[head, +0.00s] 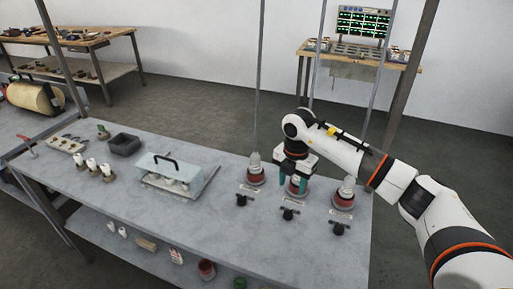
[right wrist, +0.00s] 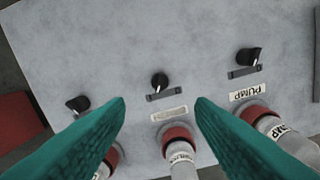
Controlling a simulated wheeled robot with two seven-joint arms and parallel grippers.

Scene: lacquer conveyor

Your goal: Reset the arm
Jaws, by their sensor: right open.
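My right arm reaches in from the right in the head view. Its gripper (head: 293,182) points down at the middle pump (head: 298,189), which has a red base and a pale top. The teal fingers are open and also show in the right wrist view (right wrist: 160,104). There the middle pump (right wrist: 179,142) appears between them with a gap on each side, and the middle black knob (right wrist: 159,80) lies beyond the fingertips. I cannot tell how high the fingers are relative to the pump top. My left gripper is not in view.
Similar pumps stand left (head: 256,173) and right (head: 345,190) of the gripper, with black knobs (head: 288,214) in front. A handled metal cover (head: 170,170), a dark tray (head: 124,144) and small white-topped items (head: 92,164) occupy the grey table's left. Thin upright posts (head: 260,80) rise behind.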

